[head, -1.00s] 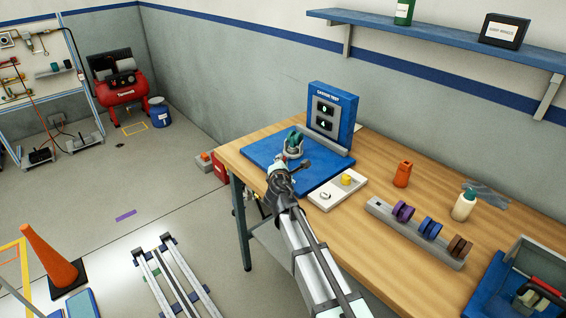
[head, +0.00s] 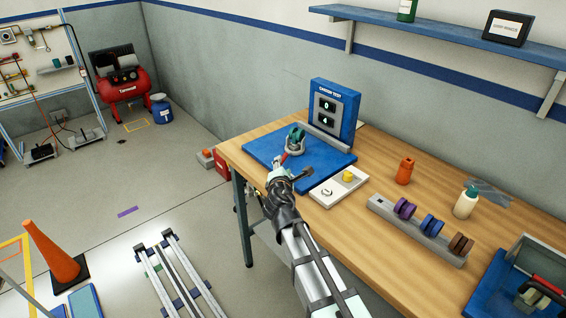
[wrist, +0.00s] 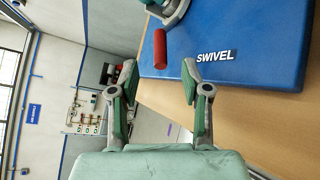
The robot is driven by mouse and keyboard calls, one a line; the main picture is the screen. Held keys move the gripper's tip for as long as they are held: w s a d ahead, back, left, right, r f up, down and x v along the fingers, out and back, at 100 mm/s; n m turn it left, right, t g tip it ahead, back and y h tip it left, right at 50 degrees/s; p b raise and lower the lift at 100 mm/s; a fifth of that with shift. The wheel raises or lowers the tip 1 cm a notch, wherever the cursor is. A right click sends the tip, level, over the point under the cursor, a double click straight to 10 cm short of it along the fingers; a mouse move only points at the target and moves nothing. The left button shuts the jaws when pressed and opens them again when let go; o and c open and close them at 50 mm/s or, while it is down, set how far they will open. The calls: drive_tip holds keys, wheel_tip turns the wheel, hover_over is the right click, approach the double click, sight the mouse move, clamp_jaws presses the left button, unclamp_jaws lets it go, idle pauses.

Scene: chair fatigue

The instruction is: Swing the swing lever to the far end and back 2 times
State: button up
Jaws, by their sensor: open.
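The red swing lever handle (wrist: 160,48) shows in the wrist view, pointing toward me. It lines up with the gap between the fingertips of my gripper (wrist: 158,68), with space on both sides. My gripper is open and holds nothing. In the head view, the red lever (head: 284,158) shows just beyond my gripper (head: 278,164), beside the green-and-grey caster (head: 296,140). The upright blue panel behind (head: 349,98) has two displays that seem to read 0 and 4.
Right of the base are a white tray (head: 328,202) with a yellow knob, an orange bottle (head: 404,171), a rack of coloured wheels (head: 386,218) and a white bottle (head: 466,203).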

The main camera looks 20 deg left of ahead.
sight(284, 156)
drive_tip(key=v, duration=0.5)
drive_tip(key=shift+w, duration=0.1)
drive_tip(key=shift+a, duration=0.1)
drive_tip(key=s+a+f+n+t+h+b, duration=0.1)
drive_tip(key=s+a+f+n+h, duration=0.1)
drive_tip(key=s+a+f+n, duration=0.4)
wheel_tip(284, 156, up, 4)
drive_tip(key=d+t+h, duration=0.2)
drive_tip(key=d+h, duration=0.1)
drive_tip(key=w+p, duration=0.1)
drive_tip(key=w, duration=0.4)
drive_tip(key=w+p, duration=0.1)
drive_tip(key=w, duration=0.5)
drive_tip(key=w+a+p, duration=0.1)
drive_tip(key=w+p, duration=0.1)
drive_tip(key=w, duration=0.4)
drive_tip(key=shift+w+f, duration=0.2)
drive_tip(key=shift+w, duration=0.05)
